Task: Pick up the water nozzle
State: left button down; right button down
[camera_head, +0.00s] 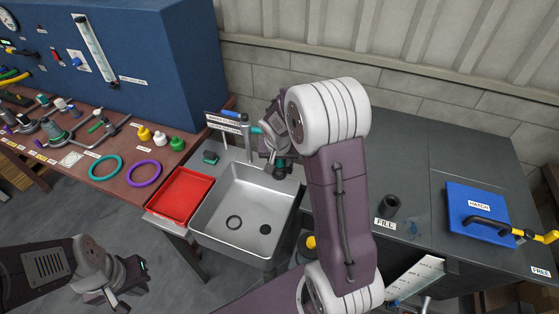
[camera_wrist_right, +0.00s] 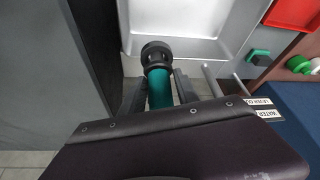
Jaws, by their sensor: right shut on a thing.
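The water nozzle, teal with a black ribbed head, is between the fingers of my right gripper (camera_wrist_right: 160,92). Its black head (camera_wrist_right: 155,54) points toward the sink in the right wrist view. In the head view my right gripper (camera_head: 274,158) is at the back right of the sink, and the nozzle's dark head (camera_head: 280,170) shows just below it. Much of the nozzle is hidden by the gripper. My left gripper (camera_head: 128,283) is at the lower left, away from the sink, and its finger opening is unclear.
The metal sink (camera_head: 232,205) stands beside a red tray (camera_head: 182,196). A faucet-side label stand (camera_head: 222,121) is behind it. A dark counter with a black FILL port (camera_head: 389,206) and a blue HATCH panel (camera_head: 480,212) lies right. Teal (camera_head: 105,168) and purple rings (camera_head: 144,174) lie left.

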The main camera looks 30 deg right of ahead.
notch_tip(320, 180, up, 4)
jog(key=shift+w+f, duration=0.15)
jog(key=shift+f, duration=0.05)
jog(key=s+d+r, duration=0.6)
jog(key=s+d, duration=0.1)
jog(key=s, duration=0.2)
jog(key=shift+s+r, duration=0.3)
jog(key=shift+d+p, duration=0.1)
jog(key=shift+p, duration=0.2)
